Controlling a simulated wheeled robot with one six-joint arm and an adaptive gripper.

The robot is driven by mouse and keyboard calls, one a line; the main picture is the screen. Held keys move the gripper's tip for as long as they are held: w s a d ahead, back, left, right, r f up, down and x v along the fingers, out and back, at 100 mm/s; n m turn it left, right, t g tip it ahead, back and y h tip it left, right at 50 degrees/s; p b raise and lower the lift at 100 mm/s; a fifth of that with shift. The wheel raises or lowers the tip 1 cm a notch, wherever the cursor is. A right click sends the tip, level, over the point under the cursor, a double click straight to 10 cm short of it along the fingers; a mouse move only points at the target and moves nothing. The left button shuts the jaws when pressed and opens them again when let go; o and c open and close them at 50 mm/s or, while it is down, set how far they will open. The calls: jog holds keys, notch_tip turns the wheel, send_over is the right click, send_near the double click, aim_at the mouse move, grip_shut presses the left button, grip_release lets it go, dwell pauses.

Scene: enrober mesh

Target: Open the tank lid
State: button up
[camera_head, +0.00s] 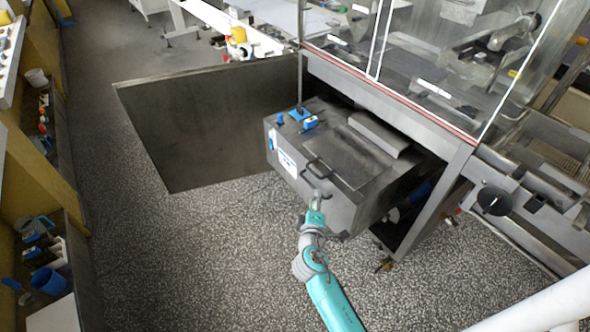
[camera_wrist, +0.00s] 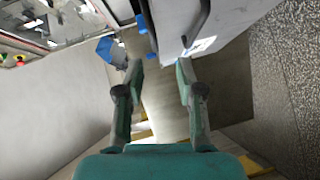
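The tank (camera_head: 340,208) is a grey metal box standing out from under the machine. Its lid (camera_head: 350,150) lies flat and closed on top, with a dark bar handle (camera_head: 318,169) at the near edge. My gripper (camera_head: 316,192) is close in front of that handle, at the tank's near side. The wrist view shows my gripper (camera_wrist: 160,72) with its fingers apart and nothing between them. The handle (camera_wrist: 198,24) shows there beyond the right finger, apart from it. Whether a finger touches the tank's front cannot be told.
An open metal door (camera_head: 215,125) stands to the left of the tank. Blue fittings (camera_head: 309,123) sit on the tank's top left. The glazed machine (camera_head: 420,75) rises behind. Shelves (camera_head: 50,240) line the left wall. The speckled floor in front is clear.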

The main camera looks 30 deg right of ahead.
aim_at(315, 175)
jog(key=x, duration=0.8)
jog(key=r+x, duration=0.1)
jog(key=x, duration=0.3)
jog(key=shift+w+a, duration=0.3)
jog(key=shift+w, duration=0.05)
grip_shut()
